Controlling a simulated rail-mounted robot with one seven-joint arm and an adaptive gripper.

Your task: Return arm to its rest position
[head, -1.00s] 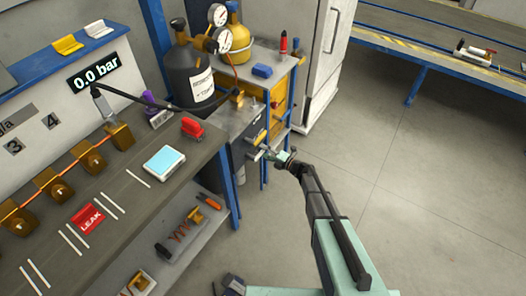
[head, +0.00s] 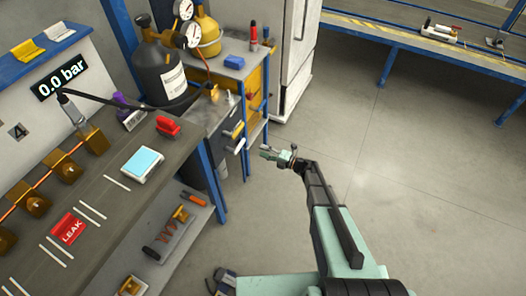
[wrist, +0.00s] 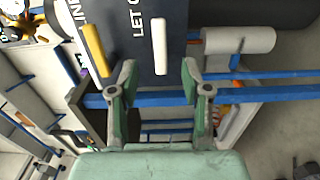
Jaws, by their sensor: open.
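My gripper (head: 266,153) is at the end of my green and dark arm, out over open floor to the right of the workbench in the head view. It also shows in the wrist view (wrist: 156,75), where its two fingers are spread apart with nothing between them. Beyond the fingers is a dark panel (wrist: 180,20) with a yellow handle (wrist: 94,48) and a white handle (wrist: 159,46). The gripper appears apart from both handles.
The workbench (head: 90,220) is on the left, with a red LEAK sign (head: 68,228) and a display reading 0.0 bar (head: 59,77). A dark gas cylinder (head: 160,75) stands behind it. Clear floor (head: 410,170) lies to the right.

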